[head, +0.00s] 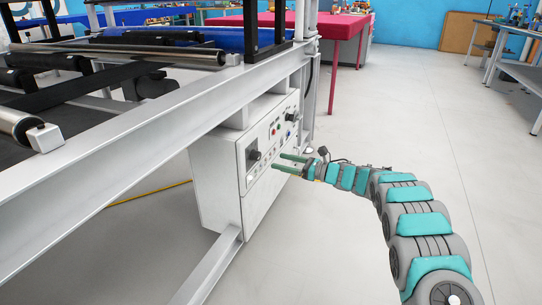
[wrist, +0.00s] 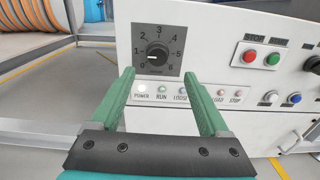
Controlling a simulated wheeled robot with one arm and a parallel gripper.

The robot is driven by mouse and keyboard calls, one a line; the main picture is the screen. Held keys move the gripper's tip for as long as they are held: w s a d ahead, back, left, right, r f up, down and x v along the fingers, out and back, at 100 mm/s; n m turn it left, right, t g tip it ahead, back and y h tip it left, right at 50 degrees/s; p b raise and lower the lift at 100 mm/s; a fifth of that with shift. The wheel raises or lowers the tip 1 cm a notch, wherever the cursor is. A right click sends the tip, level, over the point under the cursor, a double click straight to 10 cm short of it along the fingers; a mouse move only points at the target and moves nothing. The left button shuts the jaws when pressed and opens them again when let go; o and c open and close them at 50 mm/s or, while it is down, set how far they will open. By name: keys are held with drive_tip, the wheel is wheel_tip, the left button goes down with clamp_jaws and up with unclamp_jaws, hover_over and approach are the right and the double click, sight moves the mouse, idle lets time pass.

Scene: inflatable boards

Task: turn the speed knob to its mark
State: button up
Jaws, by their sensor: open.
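The speed knob (wrist: 157,54) is a round black knob on a dark square dial plate, with numbers 0 to 6 around it. Its pale pointer line looks turned to the left, near the 0 and 1 side. No separate target mark can be made out. The knob also shows on the control box in the head view (head: 254,155). My gripper (wrist: 160,76) is open and empty, its two green fingers reaching toward the panel just below the knob. In the head view my gripper (head: 279,162) is in front of the box, apart from the knob.
Indicator lamps (wrist: 162,90) sit in a row below the dial. To the right are a red button (wrist: 249,57), a green button (wrist: 272,58) and another black knob (wrist: 313,65). A grey machine frame (head: 130,125) overhangs the box. Open floor lies right.

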sight(260, 157)
drive_tip(key=x, duration=0.8)
drive_tip(key=shift+s+f, duration=0.1)
drive_tip(key=shift+s, duration=0.05)
clamp_jaws()
idle(0.5)
